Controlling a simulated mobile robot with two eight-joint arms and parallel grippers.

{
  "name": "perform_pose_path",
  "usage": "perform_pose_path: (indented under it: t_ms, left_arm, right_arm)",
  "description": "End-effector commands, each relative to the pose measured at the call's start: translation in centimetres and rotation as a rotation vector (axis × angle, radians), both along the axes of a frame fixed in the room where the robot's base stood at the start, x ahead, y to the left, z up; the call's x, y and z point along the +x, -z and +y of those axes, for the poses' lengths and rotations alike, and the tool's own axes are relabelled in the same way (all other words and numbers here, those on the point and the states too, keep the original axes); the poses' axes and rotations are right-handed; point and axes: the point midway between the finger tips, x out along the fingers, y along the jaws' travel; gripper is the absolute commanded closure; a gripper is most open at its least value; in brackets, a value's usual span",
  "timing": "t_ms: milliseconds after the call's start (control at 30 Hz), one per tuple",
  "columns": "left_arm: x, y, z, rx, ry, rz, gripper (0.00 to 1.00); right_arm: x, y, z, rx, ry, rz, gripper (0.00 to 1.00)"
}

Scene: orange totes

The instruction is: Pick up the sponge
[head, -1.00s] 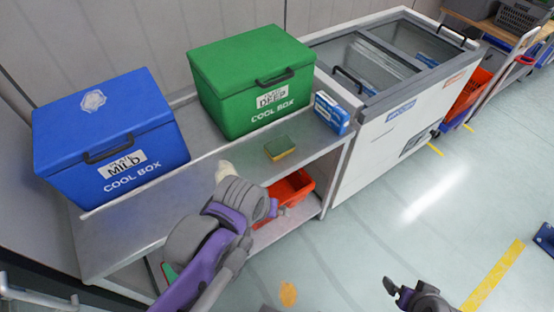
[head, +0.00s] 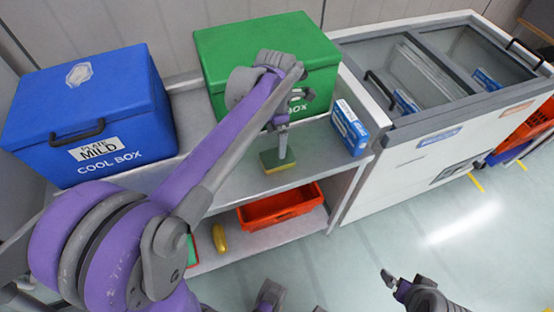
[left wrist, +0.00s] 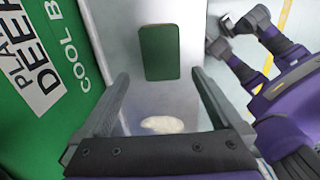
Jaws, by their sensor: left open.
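The sponge (head: 270,163), green on top with a yellow underside, lies flat on the upper metal shelf (head: 240,185), in front of the green cool box. In the left wrist view the green sponge (left wrist: 160,52) lies ahead of and between the open fingers. My left gripper (head: 283,153) reaches down over the shelf, and its tip overlaps the sponge in the head view. It is open and empty in the left wrist view (left wrist: 163,85); contact with the sponge cannot be told. My right gripper (head: 390,280) is low at the bottom right, away from the shelf.
The green cool box (head: 225,55) stands close behind the left gripper. A blue cool box (head: 85,115) stands at left. A blue-and-white pack (head: 349,128) is right of the sponge, beside the freezer (head: 430,140). A pale oval object (left wrist: 162,125) is near the fingers. An orange tote (head: 280,206) sits below.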

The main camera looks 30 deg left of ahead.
Motion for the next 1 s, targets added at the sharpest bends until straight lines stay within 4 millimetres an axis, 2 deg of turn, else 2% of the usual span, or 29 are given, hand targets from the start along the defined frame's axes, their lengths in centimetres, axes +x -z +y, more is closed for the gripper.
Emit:
perform_pose_path:
  t_ms: [100,267,600,867,900,1000]
  left_arm:
    - [0.0,1.7,0.0,0.0,0.002,-0.001,0.0]
    - [0.0,2.8,0.0,0.0,0.003,-0.001,0.0]
    - [-0.5,7.3,0.1,0.0,0.004,-0.001,0.0]
    - [-0.5,7.6,0.1,0.0,0.004,-0.001,0.0]
    - [-0.5,7.6,0.1,0.0,0.004,-0.001,0.02]
    - [-0.5,7.6,0.1,0.0,0.004,-0.001,0.2]
  right_arm:
    - [0.0,0.3,0.0,0.0,0.0,0.001,0.0]
    - [0.0,0.3,0.0,0.0,0.0,0.001,0.0]
    - [-0.1,0.9,0.0,0.0,0.0,0.003,0.0]
    - [-0.1,0.9,0.0,0.0,0.0,0.003,0.0]
    - [-0.1,0.9,0.0,0.0,0.0,0.003,0.0]
    - [-0.1,0.9,0.0,0.0,0.0,0.003,0.0]
